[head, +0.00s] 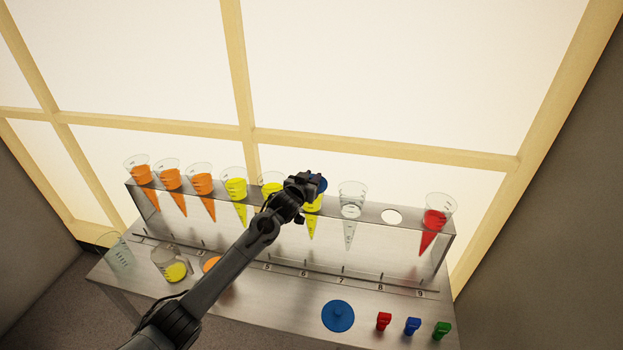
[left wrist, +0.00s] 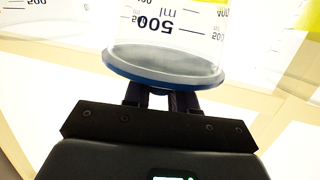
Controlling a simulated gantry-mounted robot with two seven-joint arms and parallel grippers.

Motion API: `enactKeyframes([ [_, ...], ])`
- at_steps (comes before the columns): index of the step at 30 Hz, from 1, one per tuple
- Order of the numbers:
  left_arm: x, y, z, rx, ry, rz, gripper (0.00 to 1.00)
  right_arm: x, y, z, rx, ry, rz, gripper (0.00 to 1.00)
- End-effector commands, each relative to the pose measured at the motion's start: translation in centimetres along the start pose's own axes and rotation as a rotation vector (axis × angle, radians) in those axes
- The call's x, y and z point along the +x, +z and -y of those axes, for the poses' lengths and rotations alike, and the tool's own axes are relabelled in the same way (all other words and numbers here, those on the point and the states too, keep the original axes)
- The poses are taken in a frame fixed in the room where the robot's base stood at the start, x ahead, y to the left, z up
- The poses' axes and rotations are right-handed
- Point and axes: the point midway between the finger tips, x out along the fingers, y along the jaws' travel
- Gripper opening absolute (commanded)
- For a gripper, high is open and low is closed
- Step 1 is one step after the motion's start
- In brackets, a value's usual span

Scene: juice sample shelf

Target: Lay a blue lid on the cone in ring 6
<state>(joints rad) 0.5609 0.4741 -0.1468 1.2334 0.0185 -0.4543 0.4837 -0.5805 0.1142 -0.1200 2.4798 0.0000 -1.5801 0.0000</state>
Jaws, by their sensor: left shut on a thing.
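My left gripper (head: 308,184) is shut on a blue lid (head: 321,184) at the top of the cone in ring 6 (head: 312,223), which holds yellow juice. In the left wrist view, the fingers (left wrist: 162,99) meet the lid (left wrist: 160,76), which lies across the cone's wide rim. That view is upside down, with the printed 500 ml marking on the cone wall (left wrist: 165,35). No clear gap shows between lid and rim. A second blue lid (head: 338,316) lies on the bench. My right gripper is not in view.
Neighbouring cones stand close: yellow in ring 5 (head: 272,185) and a clear one in ring 7 (head: 351,205). Ring 8 (head: 391,217) is empty; ring 9 holds a red cone (head: 436,222). Jugs (head: 172,265) stand at left; red, blue and green small items (head: 413,325) at front right.

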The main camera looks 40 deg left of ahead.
Motion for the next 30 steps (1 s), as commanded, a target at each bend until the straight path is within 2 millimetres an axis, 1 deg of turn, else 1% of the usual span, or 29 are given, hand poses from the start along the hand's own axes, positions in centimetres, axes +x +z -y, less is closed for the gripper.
enactKeyframes([
  [4,0.1,0.3,0.0,0.0,0.0,0.0,0.0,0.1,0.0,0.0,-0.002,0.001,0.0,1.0],
  [5,0.1,0.2,0.0,0.0,0.0,0.0,0.3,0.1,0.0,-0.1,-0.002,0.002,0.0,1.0],
  [9,0.1,0.2,0.0,0.0,0.0,0.0,0.51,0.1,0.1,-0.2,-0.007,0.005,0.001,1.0],
  [21,-0.2,-0.1,0.0,0.001,0.0,0.0,0.51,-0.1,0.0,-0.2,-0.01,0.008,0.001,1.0],
  [26,-1.5,0.0,0.0,0.001,0.001,0.001,0.51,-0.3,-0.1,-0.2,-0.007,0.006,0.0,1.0],
  [30,-3.5,0.0,-0.1,0.002,0.002,0.001,0.51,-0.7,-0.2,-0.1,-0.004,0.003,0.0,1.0],
])
